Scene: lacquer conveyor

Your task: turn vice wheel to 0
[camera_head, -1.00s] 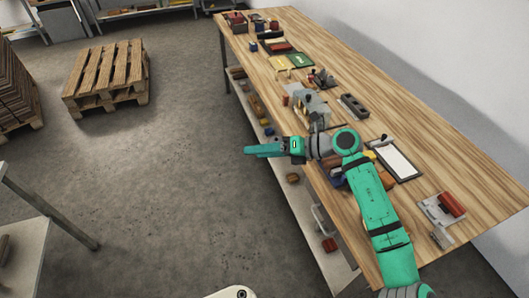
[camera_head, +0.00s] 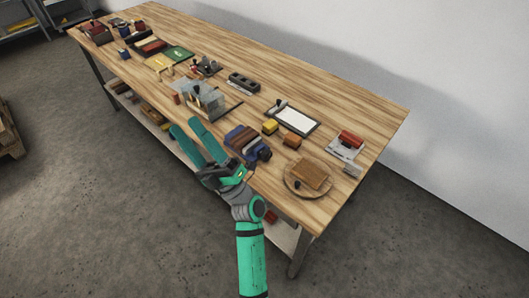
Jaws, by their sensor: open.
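A grey metal block-like fixture with a dark handle (camera_head: 207,98) stands near the front edge of the wooden bench, left of centre; it looks most like the vice. I cannot make out a wheel or any number on it. My gripper (camera_head: 184,127) is open and empty, its two long teal fingers spread apart. In the picture its fingertips are just below and left of the grey fixture, at the bench's front edge. I cannot tell their height or whether they touch anything.
On the bench (camera_head: 340,85), a blue and brown stack (camera_head: 247,142) lies right of my fingers. A round wooden board with a knob (camera_head: 291,184), a white-sheeted tray (camera_head: 297,118) and a red-topped grey plate (camera_head: 345,149) are farther right. The back right of the bench is clear.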

